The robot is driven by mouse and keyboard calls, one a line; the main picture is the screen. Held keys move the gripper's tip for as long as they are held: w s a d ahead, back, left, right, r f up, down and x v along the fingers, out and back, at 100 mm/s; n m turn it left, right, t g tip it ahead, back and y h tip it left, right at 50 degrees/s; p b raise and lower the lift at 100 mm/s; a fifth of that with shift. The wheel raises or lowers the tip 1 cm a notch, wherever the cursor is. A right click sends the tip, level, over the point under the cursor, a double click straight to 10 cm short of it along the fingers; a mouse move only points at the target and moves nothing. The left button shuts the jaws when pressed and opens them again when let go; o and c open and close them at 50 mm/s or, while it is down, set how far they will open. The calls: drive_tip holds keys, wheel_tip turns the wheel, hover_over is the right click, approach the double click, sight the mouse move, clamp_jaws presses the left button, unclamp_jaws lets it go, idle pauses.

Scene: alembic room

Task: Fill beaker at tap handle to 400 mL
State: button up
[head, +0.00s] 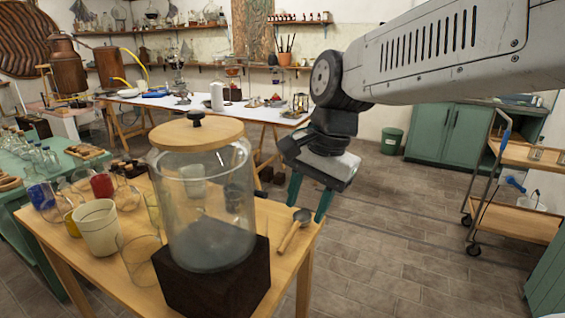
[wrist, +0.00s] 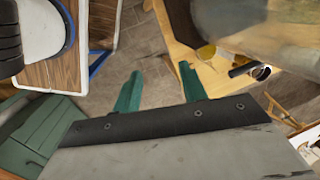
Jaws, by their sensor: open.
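A large glass jar (head: 205,215) with a wooden lid stands on a dark block (head: 215,285) on the wooden table. A small dark fitting (head: 261,193), perhaps the tap handle, shows at its right side. A clear glass beaker (head: 140,260) stands left of the block; I cannot make out level marks or liquid in it. My gripper (head: 309,199) is open and empty, fingers pointing down, right of the jar and apart from it. In the wrist view my gripper (wrist: 160,70) has nothing between its green fingers; the blurred jar (wrist: 290,35) is at upper right.
A white cup (head: 98,230) and several glass vessels crowd the table's left side. A scoop-like tool (head: 294,230) lies near its right edge. A trolley (head: 530,155) stands at the right. Open tiled floor (head: 410,230) lies between table and trolley.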

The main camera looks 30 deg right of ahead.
drive_tip(key=w+d+m+t+y, duration=0.1)
drive_tip(key=w+d+m+y, duration=0.1)
drive_tip(key=w+m, duration=1.45)
drive_tip(key=shift+m, duration=0.25)
drive_tip(key=shift+x, duration=4.05)
drive_tip(key=shift+s+a, duration=0.1)
clamp_jaws()
